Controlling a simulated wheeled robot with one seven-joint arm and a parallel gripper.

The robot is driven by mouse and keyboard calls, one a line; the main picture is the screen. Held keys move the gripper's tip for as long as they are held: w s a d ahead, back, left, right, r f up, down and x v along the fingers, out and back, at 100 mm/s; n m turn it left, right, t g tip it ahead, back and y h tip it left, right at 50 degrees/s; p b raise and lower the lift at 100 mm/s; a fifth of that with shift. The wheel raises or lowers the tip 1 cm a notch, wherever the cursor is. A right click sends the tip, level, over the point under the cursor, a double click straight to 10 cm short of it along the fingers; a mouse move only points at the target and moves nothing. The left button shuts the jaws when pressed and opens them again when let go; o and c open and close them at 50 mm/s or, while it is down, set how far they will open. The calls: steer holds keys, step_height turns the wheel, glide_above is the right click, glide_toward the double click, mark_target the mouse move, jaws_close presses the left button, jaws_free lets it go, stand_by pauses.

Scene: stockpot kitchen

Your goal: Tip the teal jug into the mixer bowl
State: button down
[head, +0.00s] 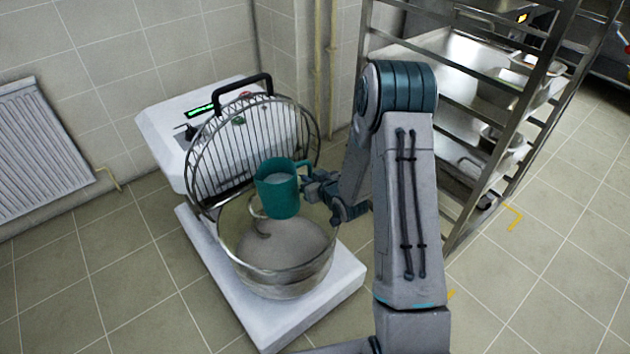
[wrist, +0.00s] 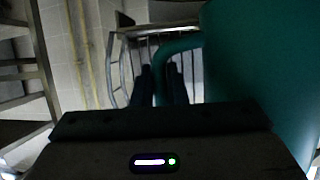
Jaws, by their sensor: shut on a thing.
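The teal jug (head: 278,196) is held over the mixer bowl (head: 232,222), near upright, with pale contents visible inside its mouth. My gripper (head: 310,181) is shut on the jug's handle at its right side. In the wrist view the jug's body (wrist: 262,70) fills the right side, and its handle (wrist: 178,46) passes between my fingers (wrist: 160,85). The bowl is open at the front and has pale material in it. The mixer hook shows inside the bowl, partly behind the jug.
The mixer's wire guard (head: 235,150) is raised behind the bowl, below a black handle. The white mixer body (head: 165,140) stands against the tiled wall. A metal rack (head: 480,170) stands to the right of my arm. A radiator (head: 40,155) is on the left wall. Floor at left is clear.

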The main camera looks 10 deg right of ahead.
steer(key=shift+w+d+f+n+g+y+p, duration=0.1)
steer(key=shift+w+f+n+g+y+p, duration=0.1)
steer(key=shift+n+g+y+p, duration=0.5)
steer(key=shift+w+d+f+n+g+y+p, duration=0.2)
steer(key=shift+n+g+y, duration=0.25)
steer(key=shift+n+y, duration=0.65)
steer(key=shift+w+d+f+n+g+y+p, duration=0.1)
steer(key=shift+f+n+g+y+p, duration=0.15)
steer(key=shift+n+g+y+p, duration=0.45)
steer(key=shift+y+b, duration=0.3)
